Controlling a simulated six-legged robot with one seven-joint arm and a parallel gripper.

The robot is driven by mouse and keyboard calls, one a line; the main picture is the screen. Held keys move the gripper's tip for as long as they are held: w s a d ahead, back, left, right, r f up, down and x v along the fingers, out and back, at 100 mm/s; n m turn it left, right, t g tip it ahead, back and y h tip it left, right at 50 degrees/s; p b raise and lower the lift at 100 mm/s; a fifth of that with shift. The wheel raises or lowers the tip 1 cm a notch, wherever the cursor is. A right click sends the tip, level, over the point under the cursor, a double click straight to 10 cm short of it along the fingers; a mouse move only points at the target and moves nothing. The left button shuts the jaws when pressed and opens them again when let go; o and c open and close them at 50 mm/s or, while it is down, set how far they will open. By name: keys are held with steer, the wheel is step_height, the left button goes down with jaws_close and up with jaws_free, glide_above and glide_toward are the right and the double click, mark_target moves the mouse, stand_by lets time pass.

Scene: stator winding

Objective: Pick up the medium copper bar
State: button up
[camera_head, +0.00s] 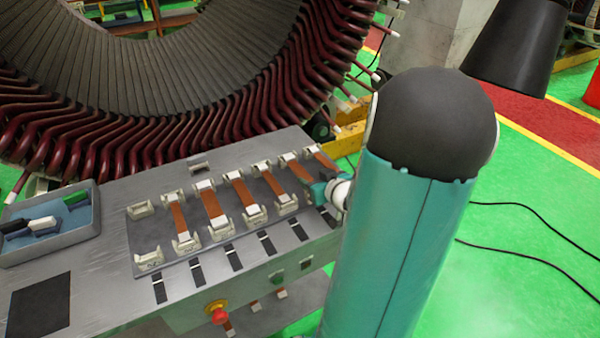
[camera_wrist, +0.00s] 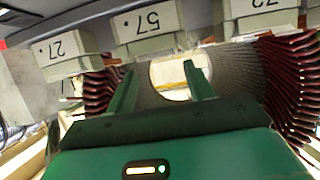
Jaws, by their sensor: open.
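Several copper bars lie in a row on the workbench in the head view, each held at its ends by pale holders. They include a left bar (camera_head: 180,216), a second bar (camera_head: 211,205), a third bar (camera_head: 243,191) and a bar near the right end (camera_head: 300,171). I cannot tell which is the medium one. My gripper is at the rack's right end, by the right-hand bars, partly hidden by my arm. In the wrist view my gripper (camera_wrist: 161,82) has its green fingers apart, with no bar seen between them.
The large stator (camera_head: 230,130) rises behind the workbench (camera_head: 110,290). A grey tray (camera_head: 85,232) with small parts is at left. A red emergency button (camera_head: 218,315) is on the front.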

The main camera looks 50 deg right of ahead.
mark_target(301, 171)
steer(key=x, duration=0.6)
steer(key=shift+w+a, duration=0.1)
steer(key=shift+r, duration=0.1)
jaws_close()
